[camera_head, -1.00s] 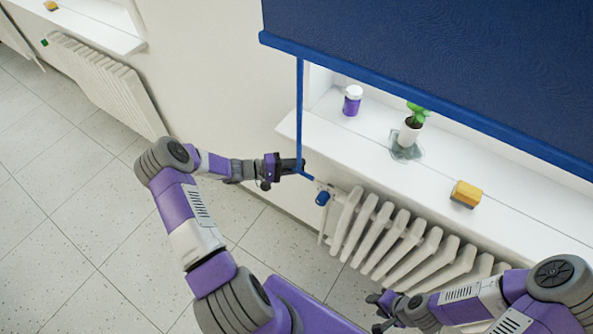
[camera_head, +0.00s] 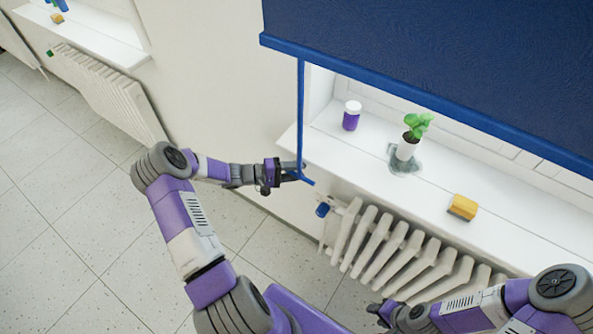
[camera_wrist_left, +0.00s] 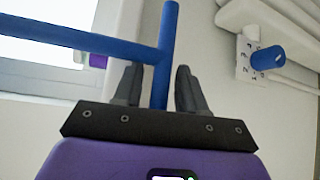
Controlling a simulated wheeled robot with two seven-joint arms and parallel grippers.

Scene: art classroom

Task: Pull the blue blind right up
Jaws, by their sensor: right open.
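The blue blind (camera_head: 430,60) covers the upper part of the window, with the sill showing below its bottom bar. A blue rod (camera_head: 300,110) hangs from the bar's left end and ends in a short blue crosswise handle (camera_head: 307,181). My left gripper (camera_head: 298,172) is at this handle. My right gripper (camera_head: 376,311) is open and empty at the bottom, away from the blind.
The white sill (camera_head: 500,205) carries a purple jar (camera_head: 351,117), a potted plant (camera_head: 407,150) and a yellow sponge (camera_head: 463,207). A white radiator (camera_head: 400,250) with a blue valve knob (camera_head: 322,210) stands below. Floor (camera_head: 70,250) at left is clear.

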